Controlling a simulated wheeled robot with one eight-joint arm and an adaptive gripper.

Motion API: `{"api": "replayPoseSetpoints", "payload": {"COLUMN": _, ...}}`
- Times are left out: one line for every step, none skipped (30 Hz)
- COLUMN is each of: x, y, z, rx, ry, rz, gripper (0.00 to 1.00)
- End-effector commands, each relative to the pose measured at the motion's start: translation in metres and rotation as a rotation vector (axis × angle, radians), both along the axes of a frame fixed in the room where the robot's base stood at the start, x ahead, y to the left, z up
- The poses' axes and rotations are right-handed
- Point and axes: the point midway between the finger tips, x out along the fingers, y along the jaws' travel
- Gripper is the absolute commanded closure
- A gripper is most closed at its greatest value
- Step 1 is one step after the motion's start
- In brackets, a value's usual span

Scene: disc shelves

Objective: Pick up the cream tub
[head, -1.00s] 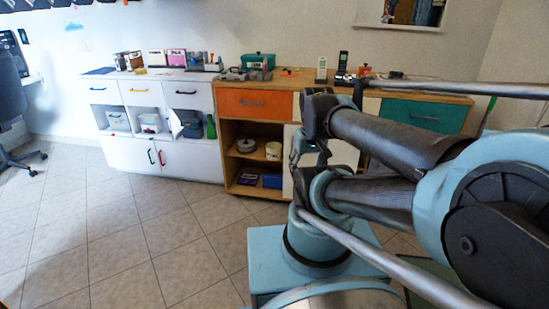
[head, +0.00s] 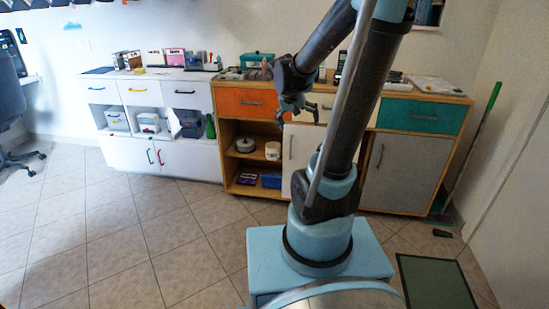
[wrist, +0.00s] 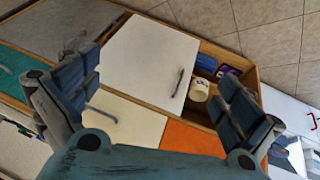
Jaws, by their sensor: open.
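The cream tub (head: 273,151) stands upright in the open shelf compartment under the orange drawer, right of a round white-topped disc-like item. It also shows in the wrist view (wrist: 199,90), near the right finger in the picture, beside the white door's handle. My gripper (head: 299,113) is open and empty, raised in front of the cabinet, above and slightly right of the tub. In the wrist view my gripper (wrist: 158,72) has its two blue-padded fingers spread wide, with the white door between them. Neither finger appears to touch anything.
The wooden cabinet has an orange drawer (head: 252,103) above the shelf and a closed white door (head: 297,150) to its right. A blue box (head: 271,181) lies on the lower shelf. Tiled floor is clear at left; a green mat (head: 436,283) lies at right.

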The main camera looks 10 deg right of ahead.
Motion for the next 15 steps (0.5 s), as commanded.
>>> {"api": "replayPoseSetpoints", "payload": {"x": 0.015, "y": 0.002, "z": 0.0, "rx": -0.01, "ry": -0.012, "rz": -0.01, "gripper": 0.0}}
{"api": "replayPoseSetpoints", "payload": {"x": 0.023, "y": 0.002, "z": -0.001, "rx": -0.018, "ry": -0.021, "rz": -0.018, "gripper": 0.0}}
{"api": "replayPoseSetpoints", "payload": {"x": 0.034, "y": 0.003, "z": -0.002, "rx": -0.026, "ry": -0.032, "rz": -0.028, "gripper": 0.0}}
{"api": "replayPoseSetpoints", "payload": {"x": 0.042, "y": 0.003, "z": -0.003, "rx": -0.034, "ry": -0.041, "rz": -0.035, "gripper": 0.0}}
{"api": "replayPoseSetpoints", "payload": {"x": 0.05, "y": 0.004, "z": -0.004, "rx": -0.04, "ry": -0.05, "rz": -0.043, "gripper": 0.0}}
{"api": "replayPoseSetpoints", "payload": {"x": 0.061, "y": 0.005, "z": -0.005, "rx": -0.049, "ry": -0.063, "rz": -0.051, "gripper": 0.0}}
{"api": "replayPoseSetpoints", "payload": {"x": 0.069, "y": 0.006, "z": -0.007, "rx": -0.055, "ry": -0.072, "rz": -0.059, "gripper": 0.0}}
{"api": "replayPoseSetpoints", "payload": {"x": 0.077, "y": 0.007, "z": -0.008, "rx": -0.061, "ry": -0.082, "rz": -0.066, "gripper": 0.0}}
{"api": "replayPoseSetpoints", "payload": {"x": 0.088, "y": 0.008, "z": -0.01, "rx": -0.069, "ry": -0.094, "rz": -0.075, "gripper": 0.0}}
{"api": "replayPoseSetpoints", "payload": {"x": 0.096, "y": 0.009, "z": -0.012, "rx": -0.075, "ry": -0.104, "rz": -0.082, "gripper": 0.0}}
{"api": "replayPoseSetpoints", "payload": {"x": 0.104, "y": 0.01, "z": -0.014, "rx": -0.081, "ry": -0.115, "rz": -0.089, "gripper": 0.0}}
{"api": "replayPoseSetpoints", "payload": {"x": 0.114, "y": 0.012, "z": -0.017, "rx": -0.089, "ry": -0.127, "rz": -0.097, "gripper": 0.0}}
{"api": "replayPoseSetpoints", "payload": {"x": 0.122, "y": 0.014, "z": -0.019, "rx": -0.095, "ry": -0.138, "rz": -0.104, "gripper": 0.0}}
{"api": "replayPoseSetpoints", "payload": {"x": 0.13, "y": 0.015, "z": -0.021, "rx": -0.101, "ry": -0.148, "rz": -0.109, "gripper": 0.0}}
{"api": "replayPoseSetpoints", "payload": {"x": 0.14, "y": 0.017, "z": -0.025, "rx": -0.107, "ry": -0.162, "rz": -0.119, "gripper": 0.0}}
